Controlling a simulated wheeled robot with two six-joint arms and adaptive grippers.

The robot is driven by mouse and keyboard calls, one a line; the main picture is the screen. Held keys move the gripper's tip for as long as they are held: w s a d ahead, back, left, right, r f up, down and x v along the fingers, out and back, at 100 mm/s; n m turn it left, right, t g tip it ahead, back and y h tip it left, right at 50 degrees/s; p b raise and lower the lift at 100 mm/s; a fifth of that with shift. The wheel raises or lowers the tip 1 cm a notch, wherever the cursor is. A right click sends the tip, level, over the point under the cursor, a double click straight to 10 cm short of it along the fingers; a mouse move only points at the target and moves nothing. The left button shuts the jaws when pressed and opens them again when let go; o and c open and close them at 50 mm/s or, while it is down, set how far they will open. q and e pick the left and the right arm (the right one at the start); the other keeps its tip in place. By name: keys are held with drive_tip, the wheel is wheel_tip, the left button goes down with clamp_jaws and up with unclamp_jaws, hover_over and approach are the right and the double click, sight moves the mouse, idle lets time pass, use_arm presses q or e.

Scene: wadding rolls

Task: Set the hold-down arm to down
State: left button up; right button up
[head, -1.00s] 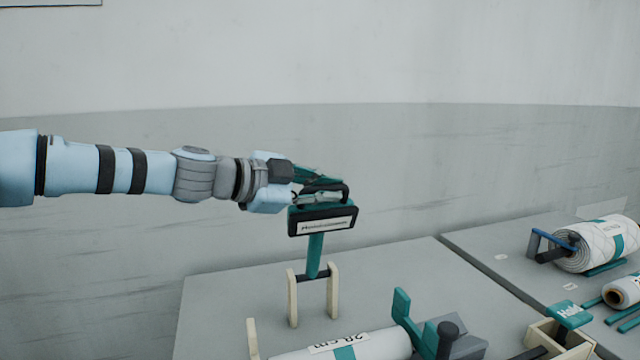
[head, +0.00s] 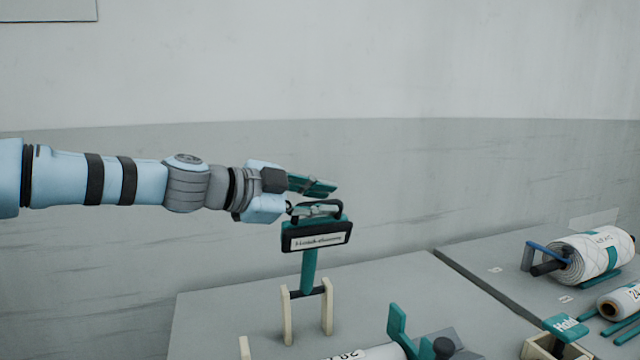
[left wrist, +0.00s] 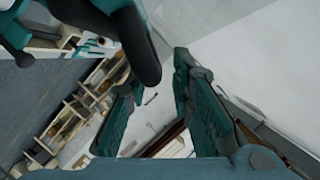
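The hold-down arm (head: 309,270) is a teal bar standing nearly upright, pivoted low between two cream posts (head: 327,307). In the left wrist view the fingers (left wrist: 160,88) are spread, and a dark curved handle part (left wrist: 140,45) shows close by. I cannot tell whether they touch it. My right gripper is out of view.
The grey table (head: 230,310) carries a white roll (head: 375,353) at the front and a teal bracket (head: 397,325) beside it. More rolls (head: 592,258) lie on the table at right, near a small box with a teal tag (head: 566,327).

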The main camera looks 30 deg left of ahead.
use_arm(q)
wheel_tip(320, 180, up, 9)
drive_tip(key=shift+s+d+f, duration=0.1)
idle(0.4)
